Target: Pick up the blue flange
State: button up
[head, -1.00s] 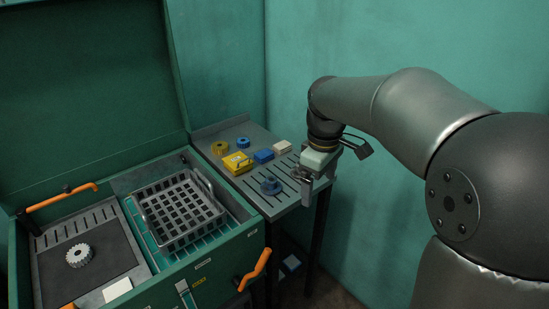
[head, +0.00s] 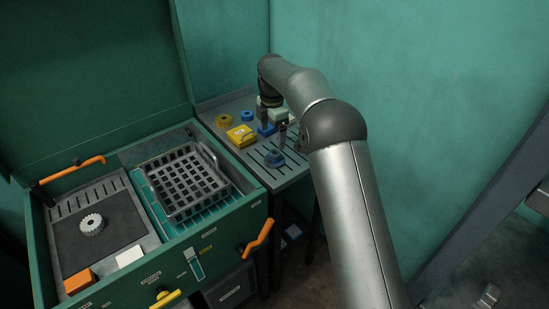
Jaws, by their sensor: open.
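A blue flange (head: 274,159), a round base with a raised hub, lies on the slotted grey side table, near its front edge. A smaller blue round part (head: 247,116) sits farther back on the same table. My gripper (head: 273,127) is open, its fingers pointing down over the table, behind the blue flange and apart from it. A blue block (head: 265,129) shows by the fingers, partly hidden by them. I cannot tell whether they touch it.
A yellow box (head: 241,136) and a yellow round part (head: 223,121) are on the left of the side table. An open green lid stands behind.

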aim_at(275, 152)
notch_tip(275, 152, down, 4)
jog(key=shift+f+p, duration=0.15)
jog(key=shift+p, duration=0.15)
jog(key=shift+w+d+f+p, duration=0.15)
jog(key=shift+f+p, duration=0.35)
jog(key=shift+f, duration=0.85)
jog(key=shift+d+f+p, duration=0.2)
jog(key=shift+f+p, duration=0.25)
jog(key=shift+f, duration=0.85)
jog(key=c, duration=1.3)
